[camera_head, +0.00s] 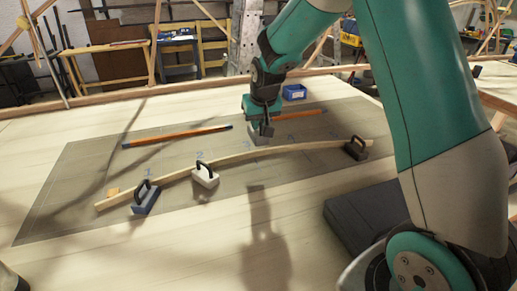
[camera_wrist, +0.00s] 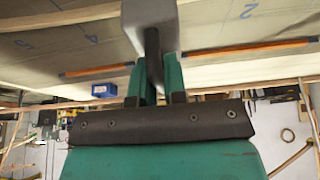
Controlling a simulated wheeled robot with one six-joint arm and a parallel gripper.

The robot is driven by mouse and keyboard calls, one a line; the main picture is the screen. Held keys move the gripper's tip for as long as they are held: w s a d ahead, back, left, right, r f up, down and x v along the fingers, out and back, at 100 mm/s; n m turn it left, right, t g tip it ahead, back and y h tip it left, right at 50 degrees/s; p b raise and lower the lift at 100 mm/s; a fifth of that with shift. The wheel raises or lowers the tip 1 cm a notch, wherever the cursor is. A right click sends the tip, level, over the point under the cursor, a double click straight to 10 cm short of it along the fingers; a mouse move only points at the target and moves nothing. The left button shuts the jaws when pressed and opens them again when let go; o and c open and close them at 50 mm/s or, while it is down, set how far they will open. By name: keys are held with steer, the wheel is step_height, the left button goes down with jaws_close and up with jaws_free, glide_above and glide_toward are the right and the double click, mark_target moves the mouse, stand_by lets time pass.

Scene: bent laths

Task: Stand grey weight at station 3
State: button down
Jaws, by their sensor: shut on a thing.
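My gripper (camera_head: 262,124) is shut on the dark handle of the grey weight (camera_head: 258,138). In the wrist view my gripper (camera_wrist: 157,80) grips that handle, and the grey weight (camera_wrist: 150,12) is at the top. The weight appears just beyond the bent lath (camera_head: 262,152), near the middle of the marked mat (camera_head: 90,165). I cannot tell whether it touches the mat. The station 3 mark (camera_wrist: 249,10) shows in the wrist view, to the right of the weight. A blue-grey weight (camera_head: 146,202) stands near mark 1, a white weight (camera_head: 206,179) near mark 2.
A dark weight (camera_head: 356,152) stands at the lath's right end. Two orange strips (camera_head: 165,139) (camera_head: 298,113) lie beyond the lath. A blue bin (camera_head: 294,92) stands at the table's far side.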

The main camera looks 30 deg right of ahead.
mark_target(259, 132)
step_height(259, 132, down, 6)
steer(key=shift+r, duration=0.15)
steer(key=shift+s+f+p, duration=0.15)
steer(key=shift+f+p, duration=0.1)
steer(key=shift+f, duration=0.85)
steer(key=shift+s+f+p, duration=0.1)
steer(key=shift+f+p, duration=0.1)
steer(key=shift+f, duration=0.85)
steer(key=c, duration=1.2)
jaws_free()
steer(key=shift+f, duration=0.15)
steer(key=shift+o, duration=0.2)
